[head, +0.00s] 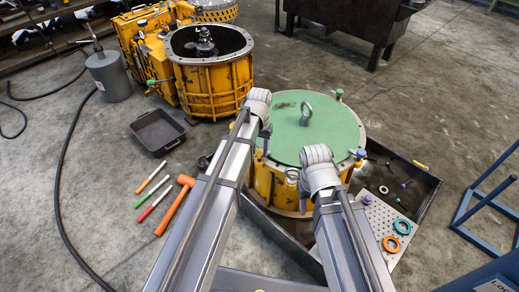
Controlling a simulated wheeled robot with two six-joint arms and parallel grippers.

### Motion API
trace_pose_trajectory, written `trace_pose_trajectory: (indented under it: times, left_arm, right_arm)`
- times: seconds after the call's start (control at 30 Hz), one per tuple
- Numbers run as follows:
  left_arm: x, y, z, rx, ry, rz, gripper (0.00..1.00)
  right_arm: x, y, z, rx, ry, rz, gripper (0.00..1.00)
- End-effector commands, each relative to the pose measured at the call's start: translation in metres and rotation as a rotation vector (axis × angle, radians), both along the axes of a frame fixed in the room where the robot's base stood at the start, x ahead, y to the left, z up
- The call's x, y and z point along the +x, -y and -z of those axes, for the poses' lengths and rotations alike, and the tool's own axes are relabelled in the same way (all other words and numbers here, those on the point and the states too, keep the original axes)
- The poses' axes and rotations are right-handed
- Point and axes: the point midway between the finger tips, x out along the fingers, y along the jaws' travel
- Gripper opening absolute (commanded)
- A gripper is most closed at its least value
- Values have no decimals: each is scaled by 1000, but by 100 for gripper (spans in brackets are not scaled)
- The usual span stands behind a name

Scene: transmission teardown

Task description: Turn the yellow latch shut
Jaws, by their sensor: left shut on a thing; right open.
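A yellow drum-shaped housing (265,183) stands at the centre with a round green lid (290,125) and a metal eye ring on top. A green-tipped latch (340,93) and a blue-tipped latch (361,153) sit on its rim. No yellow latch can be made out. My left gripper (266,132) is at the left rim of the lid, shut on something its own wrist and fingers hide. My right gripper (332,196) is open at the front right of the housing. Its arm hides part of the front rim.
The housing stands in a dark tray (424,186) with a perforated plate (370,217) and rings at right. An open yellow casing (218,85) stands behind left. A small black tray (158,131) and an orange hammer (174,207) lie left. A blue frame (487,200) stands right.

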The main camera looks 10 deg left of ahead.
Motion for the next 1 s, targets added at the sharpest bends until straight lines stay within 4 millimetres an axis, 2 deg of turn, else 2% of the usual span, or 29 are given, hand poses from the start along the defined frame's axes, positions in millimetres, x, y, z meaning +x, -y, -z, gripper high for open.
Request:
trace_pose_trajectory:
  times: [0.43,1.0]
  left_arm:
    - [0,0,0,0,0,-273,0]
    - [0,0,0,0,0,-342,0]
  right_arm:
    - [0,0,0,0,0,0,50]
    - [0,0,0,0,0,0,50]
